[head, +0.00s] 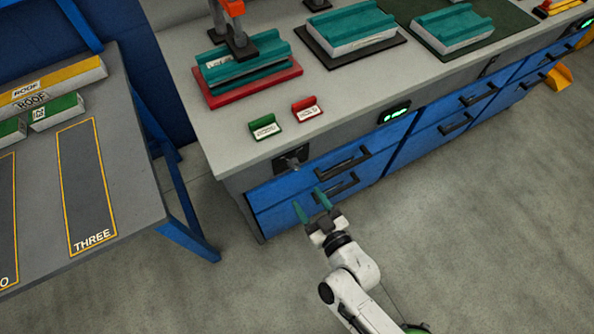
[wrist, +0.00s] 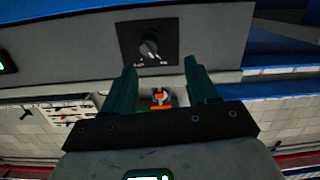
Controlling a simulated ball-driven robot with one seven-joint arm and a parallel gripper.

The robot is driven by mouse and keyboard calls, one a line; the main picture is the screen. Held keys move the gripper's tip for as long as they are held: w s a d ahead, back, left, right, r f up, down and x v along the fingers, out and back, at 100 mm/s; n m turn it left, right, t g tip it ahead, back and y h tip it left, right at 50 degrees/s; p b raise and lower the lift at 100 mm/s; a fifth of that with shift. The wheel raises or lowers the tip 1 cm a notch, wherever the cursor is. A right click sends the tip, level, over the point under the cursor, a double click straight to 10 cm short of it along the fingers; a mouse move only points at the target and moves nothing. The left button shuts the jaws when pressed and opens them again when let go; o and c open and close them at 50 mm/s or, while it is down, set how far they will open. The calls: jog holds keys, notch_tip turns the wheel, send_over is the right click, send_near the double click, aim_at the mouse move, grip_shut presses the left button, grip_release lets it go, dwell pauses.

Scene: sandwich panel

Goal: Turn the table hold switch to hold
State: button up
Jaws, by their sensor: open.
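The table hold switch (head: 291,160) is a small knob on a black square plate at the left end of the bench's grey front edge. I cannot tell which label the knob points to. My gripper (head: 311,203) is open and empty, in front of the blue drawers and below the switch in the head view. In the wrist view its teal fingers (wrist: 160,70) are apart, with the knob beyond the tips and not touched.
Blue drawers with dark handles (head: 336,163) lie under the bench top (head: 350,105). A green sign (head: 265,126) and a red sign (head: 307,109) stand above the switch. A red-based fixture (head: 255,92) is behind them.

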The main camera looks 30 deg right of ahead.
aim_at(297, 170)
jog(key=shift+m+t+h, duration=0.4)
jog(key=shift+t+h, duration=0.2)
jog(key=shift+h, duration=0.1)
jog(key=w, duration=0.3)
jog(key=w+d, duration=0.1)
jog(key=w, duration=0.2)
jog(key=w+p, duration=0.1)
jog(key=w, duration=0.2)
jog(key=shift+w+d+f, duration=0.1)
jog(key=shift+w+d, duration=0.2)
jog(key=shift+w, duration=0.1)
jog(key=shift+c, duration=0.4)
jog(key=c, duration=1)
